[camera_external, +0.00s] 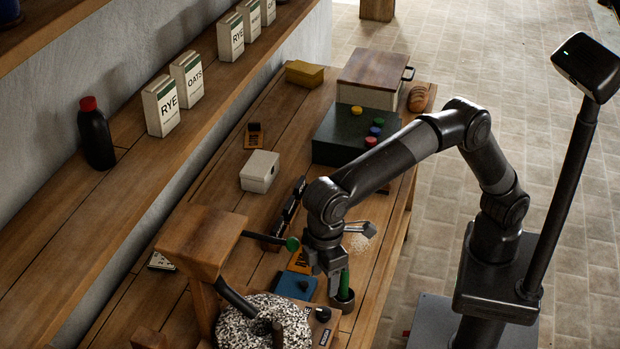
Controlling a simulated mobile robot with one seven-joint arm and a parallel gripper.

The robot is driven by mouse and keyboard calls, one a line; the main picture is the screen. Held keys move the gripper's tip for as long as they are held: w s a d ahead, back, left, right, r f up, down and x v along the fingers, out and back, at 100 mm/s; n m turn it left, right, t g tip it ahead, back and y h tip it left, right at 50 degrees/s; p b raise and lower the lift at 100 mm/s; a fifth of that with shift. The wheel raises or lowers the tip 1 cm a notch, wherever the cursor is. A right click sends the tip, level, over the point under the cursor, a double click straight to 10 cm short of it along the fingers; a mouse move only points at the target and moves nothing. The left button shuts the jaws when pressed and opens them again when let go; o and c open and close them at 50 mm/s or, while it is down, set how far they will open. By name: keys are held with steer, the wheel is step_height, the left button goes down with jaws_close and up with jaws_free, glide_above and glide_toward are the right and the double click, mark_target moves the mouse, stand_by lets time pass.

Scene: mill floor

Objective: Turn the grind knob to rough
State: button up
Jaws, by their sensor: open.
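The mill stands at the front of the bench, with a wooden hopper (203,240) above a speckled stone (255,322). A small black knob (323,314) sits on the mill's wooden base, between small labels too small to read; it looks like the grind knob. Its pointing direction cannot be made out. My gripper (325,289) is open and points down, just above and behind this knob in the picture. It appears apart from the knob, and nothing shows between its fingers. The fingertips are small and dark here.
A blue block (296,284) lies left of my gripper. A dark cup (343,301) with a green-handled tool stands close on its right. A green-ended lever (291,244) sticks out nearby. Behind are a white box (260,171) and a dark box with coloured buttons (340,137).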

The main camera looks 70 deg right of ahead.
mark_target(324, 311)
step_height(324, 311, down, 11)
steer(key=shift+f, duration=0.1)
stand_by(0.3)
steer(key=c, duration=1)
